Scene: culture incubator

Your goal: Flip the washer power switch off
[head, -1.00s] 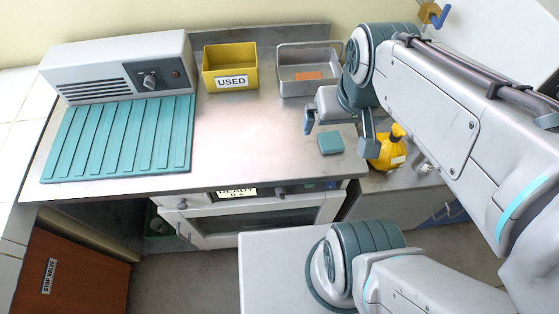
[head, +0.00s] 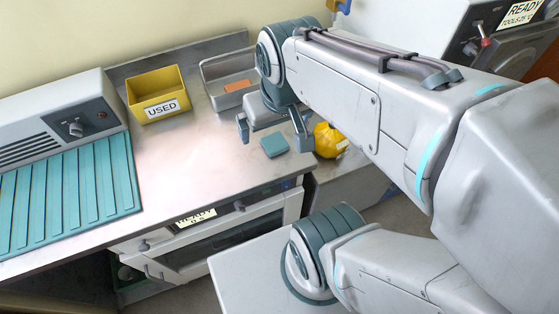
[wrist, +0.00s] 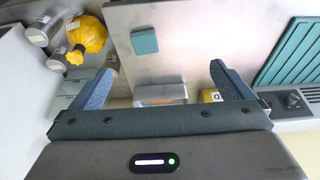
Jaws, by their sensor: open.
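A pale grey machine with a READY display (head: 523,11) stands at the top right of the head view, partly cut off and partly behind my arm. I cannot tell which way the lever is set, nor read a washer label. My gripper (head: 272,133) is open and empty over the bench, far left of the machine. In the wrist view its fingers (wrist: 163,65) are spread with nothing between them; the switch does not show there.
The steel bench (head: 190,150) holds a yellow USED bin (head: 158,95), a metal tray (head: 223,70), a teal block (head: 274,146) and a ribbed teal mat (head: 70,195). An oven-like unit (head: 215,235) is below.

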